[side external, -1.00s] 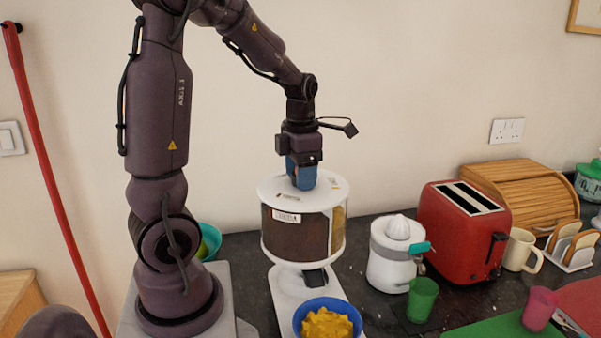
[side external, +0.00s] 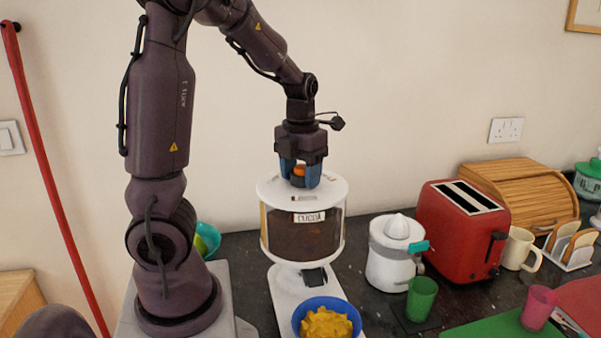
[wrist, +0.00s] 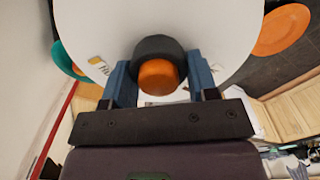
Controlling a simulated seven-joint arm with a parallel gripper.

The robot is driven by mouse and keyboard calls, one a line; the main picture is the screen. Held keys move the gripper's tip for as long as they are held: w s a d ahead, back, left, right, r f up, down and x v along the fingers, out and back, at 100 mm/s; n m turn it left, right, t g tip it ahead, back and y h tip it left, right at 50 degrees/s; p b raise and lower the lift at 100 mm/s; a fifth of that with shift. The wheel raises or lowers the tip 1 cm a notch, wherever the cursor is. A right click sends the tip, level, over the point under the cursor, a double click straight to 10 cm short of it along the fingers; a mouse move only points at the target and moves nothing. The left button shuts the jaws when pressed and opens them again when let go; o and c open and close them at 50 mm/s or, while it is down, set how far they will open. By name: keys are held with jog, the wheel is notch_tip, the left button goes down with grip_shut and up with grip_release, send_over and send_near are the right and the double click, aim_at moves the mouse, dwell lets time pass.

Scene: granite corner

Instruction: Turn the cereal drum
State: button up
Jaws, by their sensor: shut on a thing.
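The cereal drum (side external: 300,236) stands on a white base (side external: 290,296), with a white lid and a dark brown filling behind its clear wall. A label that seems to read "COCOA" faces the camera. On top is a knob (side external: 298,172) with an orange cap and a dark collar; it also shows in the wrist view (wrist: 157,76). My gripper (side external: 299,180) points straight down over the lid, its blue fingers on both sides of the knob. In the wrist view my gripper (wrist: 158,82) is shut on the knob, a finger against each side of the dark collar.
A blue bowl (side external: 301,319) with yellow pieces sits at the foot of the base. A white juicer (side external: 390,262), green cup (side external: 421,298) and red toaster (side external: 463,232) stand to the right. A teal bowl (side external: 210,233) is behind, at left.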

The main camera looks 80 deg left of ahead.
jog(key=shift+r, duration=0.1)
jog(key=o, duration=1.3)
jog(key=shift+r, duration=0.1)
jog(key=shift+r, duration=5.9)
